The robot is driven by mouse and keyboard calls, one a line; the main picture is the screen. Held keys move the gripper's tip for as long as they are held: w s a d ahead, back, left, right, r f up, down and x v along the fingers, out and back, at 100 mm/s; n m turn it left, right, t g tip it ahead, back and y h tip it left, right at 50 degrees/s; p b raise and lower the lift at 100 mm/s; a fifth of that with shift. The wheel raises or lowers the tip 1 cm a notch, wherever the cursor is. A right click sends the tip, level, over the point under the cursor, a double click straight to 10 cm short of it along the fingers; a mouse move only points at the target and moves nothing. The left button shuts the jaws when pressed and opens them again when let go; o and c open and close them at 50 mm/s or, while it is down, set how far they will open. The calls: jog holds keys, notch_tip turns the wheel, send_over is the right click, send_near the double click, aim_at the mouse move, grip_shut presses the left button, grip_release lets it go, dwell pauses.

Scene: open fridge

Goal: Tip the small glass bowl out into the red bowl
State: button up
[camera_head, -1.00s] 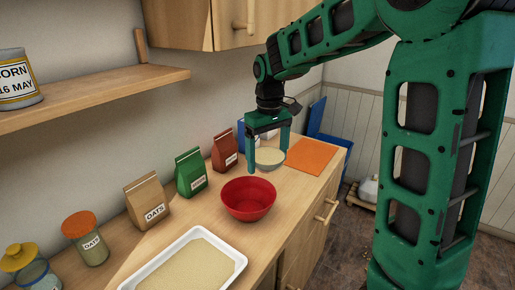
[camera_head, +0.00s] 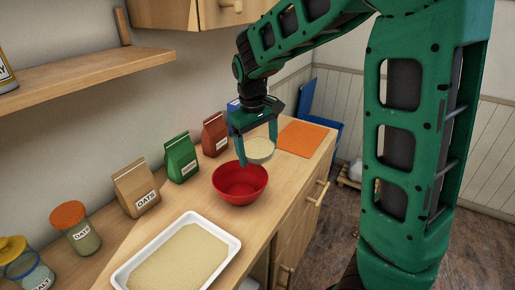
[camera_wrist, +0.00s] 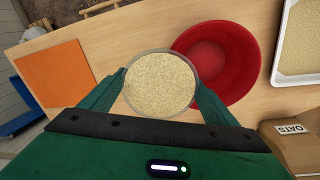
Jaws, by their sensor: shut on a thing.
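The small glass bowl (camera_head: 261,150) is filled with pale grains. My gripper (camera_head: 257,153) is shut on it, with a finger on each side, and holds it roughly level beside the red bowl's far rim. In the wrist view the glass bowl (camera_wrist: 160,84) sits between the fingers and overlaps the edge of the red bowl (camera_wrist: 236,78). The red bowl (camera_head: 239,187) stands upright on the counter. Its visible inside looks empty, though part of it is hidden behind the glass bowl in the wrist view.
A white tray (camera_head: 120,274) of grain lies at the front of the counter. An orange mat (camera_head: 302,138) lies at the far end. A brown oats bag (camera_head: 136,190), a green bag (camera_head: 181,158) and a red-brown bag (camera_head: 215,134) stand along the wall. A shelf (camera_head: 90,72) hangs at left.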

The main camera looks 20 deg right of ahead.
jog(key=shift+a+t+h, duration=0.2)
jog(key=shift+t+h, duration=0.1)
jog(key=shift+h, duration=0.3)
jog(key=shift+d+r, duration=0.1)
jog(key=shift+d, duration=0.05)
jog(key=shift+a+t+h, duration=0.2)
jog(key=shift+t+h, duration=0.1)
jog(key=shift+h, duration=0.2)
jog(key=shift+s+r+t+h, duration=0.15)
jog(key=shift+r+t+h, duration=0.15)
jog(key=shift+h, duration=0.3)
jog(key=shift+f, duration=0.1)
jog(key=shift+s+a+t+h, duration=0.2)
jog(key=shift+t+h, duration=0.2)
jog(key=shift+h, duration=0.6)
